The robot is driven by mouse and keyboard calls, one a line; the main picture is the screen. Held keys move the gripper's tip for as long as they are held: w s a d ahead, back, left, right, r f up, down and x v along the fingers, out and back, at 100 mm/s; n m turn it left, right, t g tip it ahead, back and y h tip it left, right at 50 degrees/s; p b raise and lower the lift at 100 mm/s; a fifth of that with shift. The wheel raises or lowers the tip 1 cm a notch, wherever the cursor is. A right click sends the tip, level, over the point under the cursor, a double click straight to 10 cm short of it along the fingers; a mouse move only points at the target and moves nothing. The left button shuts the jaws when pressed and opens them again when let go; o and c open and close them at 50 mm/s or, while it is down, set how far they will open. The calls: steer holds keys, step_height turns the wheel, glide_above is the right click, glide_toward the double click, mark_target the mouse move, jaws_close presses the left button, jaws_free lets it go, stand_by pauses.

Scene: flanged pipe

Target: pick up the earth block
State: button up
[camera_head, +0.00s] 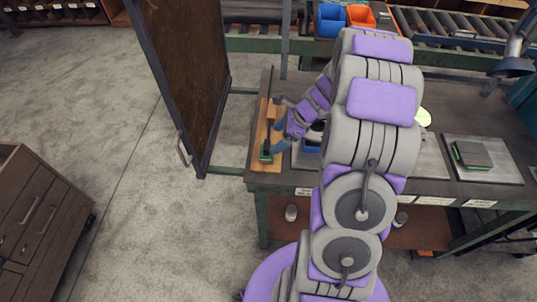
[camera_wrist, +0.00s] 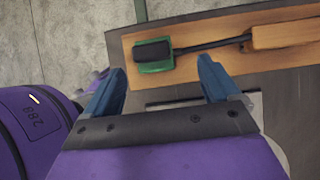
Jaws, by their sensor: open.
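A small green block with a black part on it (camera_wrist: 154,67) lies at the left end of a wooden board (camera_wrist: 210,48) in the wrist view. A dark rod runs right from it to a thicker wooden piece (camera_wrist: 285,36). In the head view, the green block (camera_head: 266,157) is at the near end of the board, on the bench's left side. I cannot tell for sure whether it is the earth block. My gripper (camera_wrist: 160,74) is open and empty, its blue fingers apart, just short of the green block in the wrist view. In the head view, my arm partly hides the bench.
A metal plate with a dark block (camera_head: 474,155) is on the bench's right. A tall brown panel (camera_head: 182,75) stands left of the bench. Open floor lies at left, with a drawer cabinet (camera_head: 35,230).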

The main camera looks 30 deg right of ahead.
mark_target(268, 145)
steer(key=x, duration=0.3)
steer(key=shift+a+b, duration=0.3)
steer(key=shift+a, duration=0.1)
steer(key=shift+a+f, duration=0.25)
steer(key=shift+a, duration=0.35)
steer(key=f, duration=0.1)
steer(key=f+b, duration=0.1)
steer(key=w+a+f+b, duration=0.1)
steer(key=f, duration=0.1)
steer(key=shift+w+d+f, duration=0.1)
steer(key=shift+f, duration=0.05)
steer(key=shift+a+r, duration=0.2)
steer(key=shift+a, duration=0.25)
steer(key=shift+c, duration=1.4)
steer(key=c, duration=0.3)
steer(key=shift+d, duration=0.25)
steer(key=c, duration=0.5)
